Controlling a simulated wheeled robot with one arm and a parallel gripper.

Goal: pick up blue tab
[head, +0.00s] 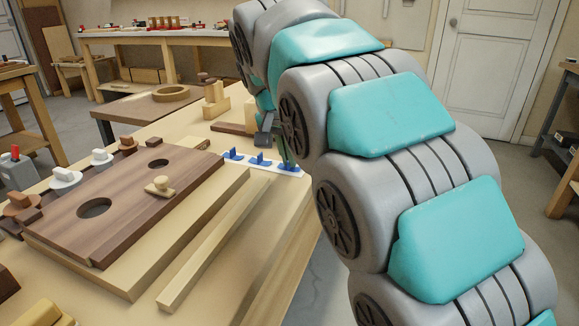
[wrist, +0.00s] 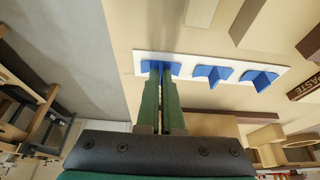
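Several blue tabs stand in a row on a white strip (head: 246,162), which also shows in the wrist view (wrist: 191,71). In the wrist view, my gripper (wrist: 161,76) has its two green fingers close together at the leftmost blue tab (wrist: 152,66). The tab's upright part sits between the fingertips, and they look shut on it. The middle tab (wrist: 212,74) and right tab (wrist: 260,79) are free. In the head view, the gripped tab (head: 290,168) is at the strip's right end, and my arm partly hides the gripper. The tab appears still at the strip.
A dark wooden board (head: 125,205) with round holes and a small knobbed piece (head: 160,187) lies left of the strip. A long pale wooden bar (head: 208,252) lies in front. Wooden blocks (head: 215,100) stand behind. The bench edge is close to the gripped tab.

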